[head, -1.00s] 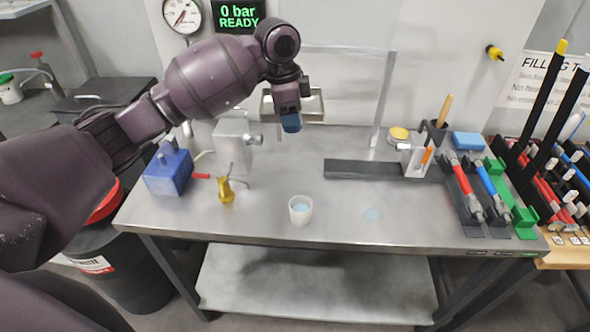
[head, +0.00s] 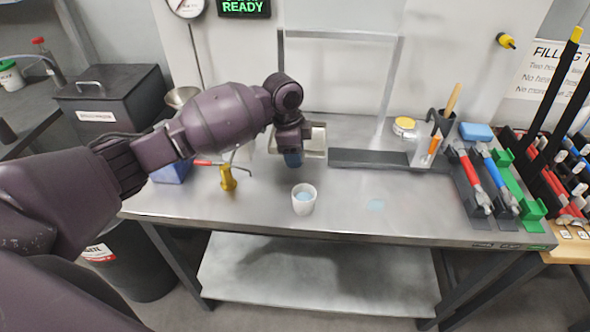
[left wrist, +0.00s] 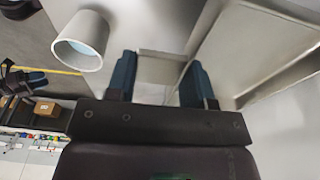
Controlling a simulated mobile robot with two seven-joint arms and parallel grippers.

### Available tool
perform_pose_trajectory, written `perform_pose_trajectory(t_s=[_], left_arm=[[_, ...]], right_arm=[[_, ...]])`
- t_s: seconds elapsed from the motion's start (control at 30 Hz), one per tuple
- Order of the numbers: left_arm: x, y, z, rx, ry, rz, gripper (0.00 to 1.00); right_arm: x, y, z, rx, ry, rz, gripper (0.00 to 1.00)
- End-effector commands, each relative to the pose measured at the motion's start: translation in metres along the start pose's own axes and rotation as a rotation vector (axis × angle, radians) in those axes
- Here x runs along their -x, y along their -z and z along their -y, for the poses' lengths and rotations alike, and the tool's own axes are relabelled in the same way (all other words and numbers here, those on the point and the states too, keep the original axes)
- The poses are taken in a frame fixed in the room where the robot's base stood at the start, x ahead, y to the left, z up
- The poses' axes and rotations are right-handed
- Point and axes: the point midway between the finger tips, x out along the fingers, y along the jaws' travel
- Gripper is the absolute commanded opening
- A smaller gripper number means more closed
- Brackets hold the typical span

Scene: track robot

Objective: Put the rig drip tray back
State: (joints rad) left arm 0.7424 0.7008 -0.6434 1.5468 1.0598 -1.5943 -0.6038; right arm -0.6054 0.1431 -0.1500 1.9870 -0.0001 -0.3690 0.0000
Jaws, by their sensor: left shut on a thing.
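The rig drip tray (head: 318,140), a shallow pale metal tray with a raised rim, is at the back middle of the bench in the head view. In the left wrist view, the blue fingers (left wrist: 158,82) stand either side of a pale metal piece, and a broad pale rimmed surface (left wrist: 262,48) lies to the right. I cannot tell whether the tray touches the bench. My right gripper is not in view.
A yellow fitting (head: 227,178) and a partly hidden blue block (head: 172,170) are left. A dark rail (head: 375,159) and clear panel are behind right.

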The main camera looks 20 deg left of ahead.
Motion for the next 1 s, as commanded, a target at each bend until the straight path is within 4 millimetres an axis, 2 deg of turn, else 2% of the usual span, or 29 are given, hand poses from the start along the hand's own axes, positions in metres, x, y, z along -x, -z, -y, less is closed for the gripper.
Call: perform_pose_trajectory(t_s=[0.23, 0.53, 0.97, 1.0], left_arm=[[-0.015, -0.002, 0.000, 0.001, 0.000, 0.000, 0.13], [-0.058, -0.009, 0.000, 0.001, 0.000, 0.000, 0.13], [-0.062, -0.009, 0.001, 0.000, 0.002, -0.001, 0.13], [-0.062, -0.009, 0.001, 0.000, 0.002, -0.001, 0.52]], right_arm=[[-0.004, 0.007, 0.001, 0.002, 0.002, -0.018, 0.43], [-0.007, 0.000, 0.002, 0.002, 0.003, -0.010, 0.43], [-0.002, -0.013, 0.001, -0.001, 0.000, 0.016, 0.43], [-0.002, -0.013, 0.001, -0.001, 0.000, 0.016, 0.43]])
